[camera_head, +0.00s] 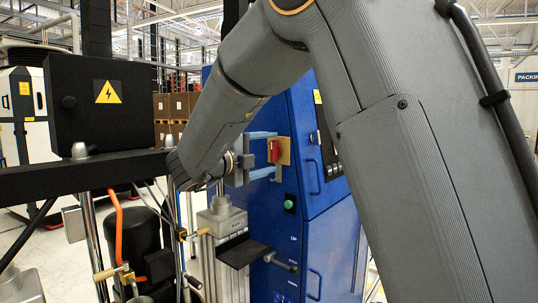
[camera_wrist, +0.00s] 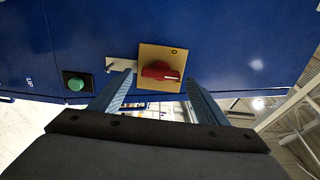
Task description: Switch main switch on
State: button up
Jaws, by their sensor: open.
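The main switch is a red rotary knob (camera_head: 275,151) on a yellow plate (camera_head: 285,144), mounted on the blue cabinet (camera_head: 255,225). In the wrist view the red knob (camera_wrist: 159,71) sits on its yellow plate (camera_wrist: 160,55), with a small round mark near the plate's upper right corner. The knob's grip lies roughly sideways in that view. My gripper (camera_head: 271,154) is open, its two blue fingers reaching toward the switch. In the wrist view my gripper (camera_wrist: 160,78) has one finger on each side of the knob.
A green button (camera_head: 290,205) is below the switch; it also shows in the wrist view (camera_wrist: 76,84). A black box with a warning sign (camera_head: 97,103) stands on a dark beam (camera_head: 60,180) at left. A grey pump unit (camera_head: 222,218) stands below my gripper.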

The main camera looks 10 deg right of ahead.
jog(key=v, duration=0.7)
jog(key=shift+b, duration=0.4)
jog(key=shift+s+a, duration=0.1)
